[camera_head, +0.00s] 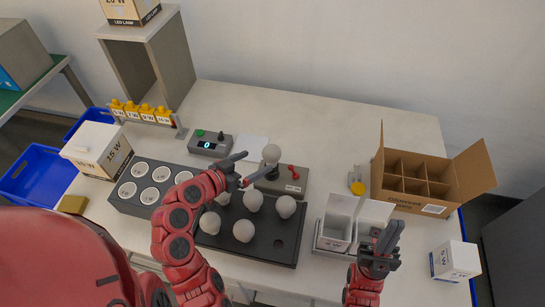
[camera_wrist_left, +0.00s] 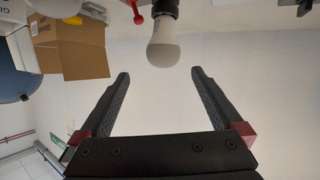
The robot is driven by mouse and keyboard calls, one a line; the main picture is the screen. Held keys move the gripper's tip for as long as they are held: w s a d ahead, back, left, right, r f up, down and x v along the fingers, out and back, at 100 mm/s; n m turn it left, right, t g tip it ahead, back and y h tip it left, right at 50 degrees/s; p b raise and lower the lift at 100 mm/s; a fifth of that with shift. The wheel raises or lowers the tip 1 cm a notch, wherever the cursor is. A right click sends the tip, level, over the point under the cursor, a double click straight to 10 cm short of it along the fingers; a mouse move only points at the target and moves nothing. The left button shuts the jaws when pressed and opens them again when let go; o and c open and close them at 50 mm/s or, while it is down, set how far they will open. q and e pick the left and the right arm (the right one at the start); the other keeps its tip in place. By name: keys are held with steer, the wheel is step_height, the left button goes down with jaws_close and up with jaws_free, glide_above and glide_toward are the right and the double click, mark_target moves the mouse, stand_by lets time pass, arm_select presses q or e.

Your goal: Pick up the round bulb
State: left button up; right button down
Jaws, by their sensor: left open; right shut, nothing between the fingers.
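A round white bulb (camera_head: 271,154) stands upright in the socket of a small grey tester (camera_head: 290,180) with a red lever. In the left wrist view a bulb (camera_wrist_left: 163,46) hangs from a dark socket, just beyond the fingertips and between their lines. My left gripper (camera_head: 256,167) is open and empty, close beside the tester's bulb and apart from it. The left wrist view shows both fingers spread (camera_wrist_left: 161,74). Several more white bulbs, one of them here (camera_head: 285,207), sit in a dark tray (camera_head: 270,246). My right gripper (camera_head: 386,237) is shut and empty near the white boxes.
An open carton with dividers (camera_head: 420,208) stands at the right. A grey tray with open white boxes (camera_head: 338,222) is left of it. A dark rack with white-rimmed holes (camera_head: 125,207) and a display box reading 0 (camera_head: 211,144) are at left.

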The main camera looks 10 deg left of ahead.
mark_target(267, 155)
arm_select(q)
steer(key=p+x, duration=0.1)
steer(key=x, duration=0.1)
steer(key=p+x, duration=0.1)
steer(key=x, duration=0.2)
steer(key=shift+w+d+r, duration=0.15)
steer(key=shift+r, duration=0.05)
steer(key=shift+w+d+f+p, duration=0.25)
steer(key=shift+w+f+p, duration=0.1)
steer(key=shift+w+p, duration=0.2)
steer(key=shift+w+d+f, duration=0.15)
steer(key=shift+w+f, duration=0.15)
steer(key=p+x, duration=0.3)
steer(key=x, duration=0.1)
steer(key=shift+a+f, duration=0.15)
steer(key=shift+a, duration=0.15)
steer(key=shift+w+d+f, duration=0.25)
steer(key=shift+w+f, duration=0.1)
steer(key=shift+w, duration=0.1)
steer(key=c, duration=1.3)
